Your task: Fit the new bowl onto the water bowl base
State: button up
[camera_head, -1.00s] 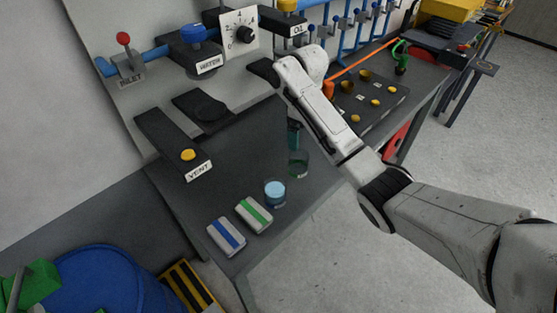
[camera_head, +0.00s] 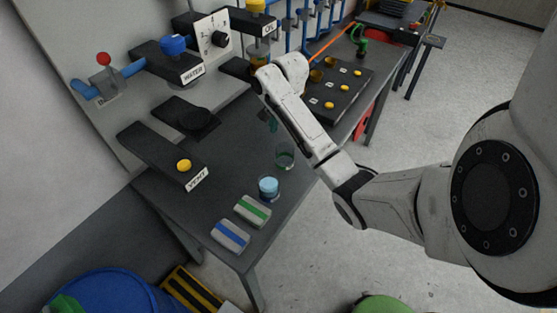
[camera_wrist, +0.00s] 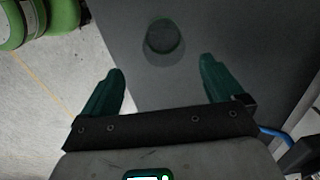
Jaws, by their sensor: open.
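A clear greenish empty bowl (camera_head: 285,157) stands on the dark bench, and the wrist view shows it (camera_wrist: 163,42) ahead of my fingertips. The black WATER base (camera_head: 168,64) with a blue knob is on the back panel at upper left; its underside is hidden. A second clear cup (camera_head: 268,188) with light blue contents stands nearer the bench front. My gripper (camera_wrist: 162,66) is open and empty, its teal fingers spread wider than the bowl but not around it. In the head view my gripper (camera_head: 270,122) is partly hidden by my arm, just behind the bowl.
A green-striped block (camera_head: 252,211) and a blue-striped block (camera_head: 230,237) lie on the bench front. The VENT arm (camera_head: 165,158) with a yellow button juts over the bench. The OIL unit (camera_head: 258,22) is at the back. A black holed tray (camera_head: 335,85) lies behind my arm.

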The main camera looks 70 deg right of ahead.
aim_at(285, 153)
notch_tip(285, 153, down, 4)
jog(key=b, duration=0.2)
jog(key=shift+f+b, duration=0.15)
jog(key=shift+b, duration=0.15)
jog(key=shift+w+f+p, duration=0.15)
jog(key=shift+f+p, duration=0.05)
jog(key=shift+f, duration=1.35)
jog(key=shift+w+f+p, duration=0.15)
jog(key=shift+f+p, duration=0.05)
jog(key=shift+f, duration=1.3)
jog(key=c, duration=1.2)
jog(key=shift+r, duration=0.15)
